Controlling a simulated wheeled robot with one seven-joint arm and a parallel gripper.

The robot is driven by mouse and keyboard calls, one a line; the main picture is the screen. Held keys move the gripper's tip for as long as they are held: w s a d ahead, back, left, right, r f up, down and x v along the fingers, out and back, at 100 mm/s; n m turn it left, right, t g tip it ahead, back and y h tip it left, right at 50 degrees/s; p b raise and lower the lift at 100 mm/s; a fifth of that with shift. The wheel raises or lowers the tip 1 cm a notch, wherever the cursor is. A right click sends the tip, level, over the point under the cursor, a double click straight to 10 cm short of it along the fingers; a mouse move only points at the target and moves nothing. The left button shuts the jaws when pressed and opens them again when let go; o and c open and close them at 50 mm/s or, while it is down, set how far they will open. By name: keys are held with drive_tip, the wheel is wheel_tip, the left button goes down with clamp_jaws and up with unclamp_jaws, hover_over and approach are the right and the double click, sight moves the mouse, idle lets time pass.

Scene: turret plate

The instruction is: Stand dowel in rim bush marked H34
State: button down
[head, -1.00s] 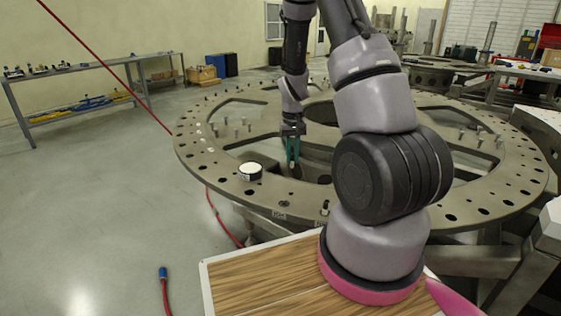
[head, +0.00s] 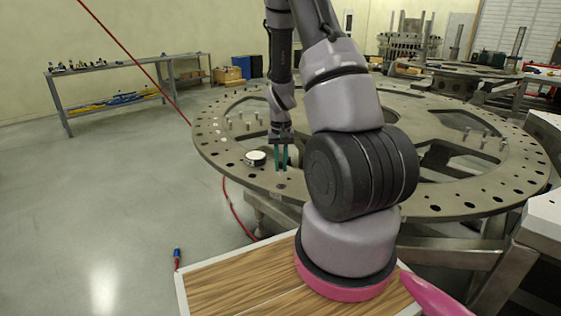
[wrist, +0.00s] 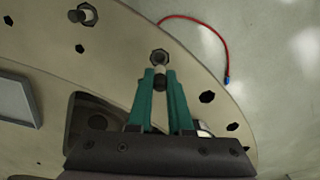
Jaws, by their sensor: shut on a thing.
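The large grey turret plate (head: 215,150) carries a ring of rim holes. My gripper (head: 281,170) is over the near-left rim, its green fingers pointing down. In the wrist view my gripper (wrist: 160,84) is shut on a small grey dowel (wrist: 160,72), mostly hidden between the fingertips. A rim bush (wrist: 160,56) shows right at the fingertips, in line with the dowel; I cannot tell whether the dowel's end is in it. In the head view a rim hole (head: 280,186) lies just in front of the fingers, beside a small label (head: 275,196) too small to read.
A round white-topped thing (head: 255,157) sits on the rim just left of my gripper. Several pegs stand on the plate behind. Another peg (wrist: 85,14) stands at a rim hole in the wrist view. A red hose (head: 232,205) hangs below the plate.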

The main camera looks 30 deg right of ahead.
drive_tip(key=shift+f, duration=2.8)
drive_tip(key=c, duration=0.8)
unclamp_jaws()
drive_tip(key=shift+o, duration=0.2)
wheel_tip(320, 180, up, 11)
drive_tip(key=shift+f, duration=0.1)
